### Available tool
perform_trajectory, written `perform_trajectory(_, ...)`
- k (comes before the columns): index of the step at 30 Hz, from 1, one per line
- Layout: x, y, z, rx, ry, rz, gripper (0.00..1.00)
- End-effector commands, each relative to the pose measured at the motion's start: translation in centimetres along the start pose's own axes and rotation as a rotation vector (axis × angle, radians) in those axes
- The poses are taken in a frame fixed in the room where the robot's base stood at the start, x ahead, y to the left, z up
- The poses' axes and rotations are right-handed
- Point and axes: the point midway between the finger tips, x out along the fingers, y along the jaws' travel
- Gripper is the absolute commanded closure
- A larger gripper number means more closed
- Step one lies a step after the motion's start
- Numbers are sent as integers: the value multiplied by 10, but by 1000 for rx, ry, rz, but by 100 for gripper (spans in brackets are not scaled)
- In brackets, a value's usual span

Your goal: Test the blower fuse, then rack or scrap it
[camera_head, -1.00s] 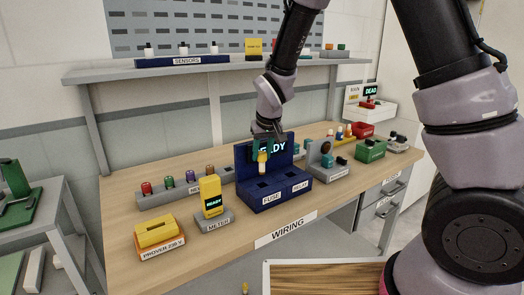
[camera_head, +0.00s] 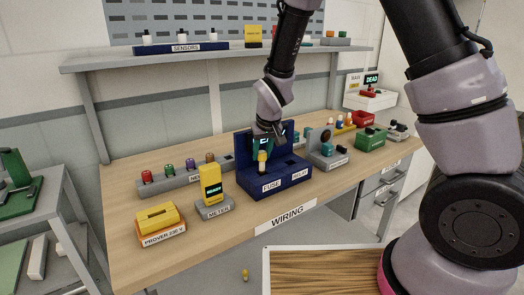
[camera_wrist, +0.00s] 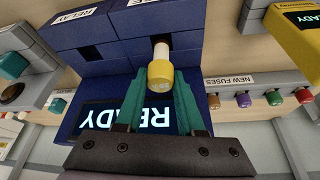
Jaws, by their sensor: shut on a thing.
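My gripper (camera_head: 262,152) is shut on a fuse (camera_head: 262,161) with a yellow cap and a pale body. The wrist view shows my teal fingertips (camera_wrist: 160,92) on both sides of the fuse (camera_wrist: 160,73). The fuse is upright at the FUSE side of the blue tester (camera_head: 295,175). I cannot tell whether its lower end is in the socket. The tester's screen (camera_wrist: 145,116) reads READY, partly covered by my fingers. The RELAY socket (camera_wrist: 88,53) looks empty. The NEW FUSES rack (camera_wrist: 235,92) holds several coloured fuses.
A yellow meter (camera_head: 211,187) and the PROVER 230 V box (camera_head: 157,222) stand left of the tester. A grey fixture (camera_head: 325,148), green bin (camera_head: 371,139) and red bin (camera_head: 366,119) stand to the right. A small yellow piece (camera_head: 245,274) lies below the bench.

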Motion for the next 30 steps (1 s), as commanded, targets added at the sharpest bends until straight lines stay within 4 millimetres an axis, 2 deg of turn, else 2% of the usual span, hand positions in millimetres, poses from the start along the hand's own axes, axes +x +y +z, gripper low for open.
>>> perform_trajectory(29, 36, 0, 15, 0, 0, 0, 100)
perform_trajectory(30, 36, 0, 15, 0, 1, -1, 51)
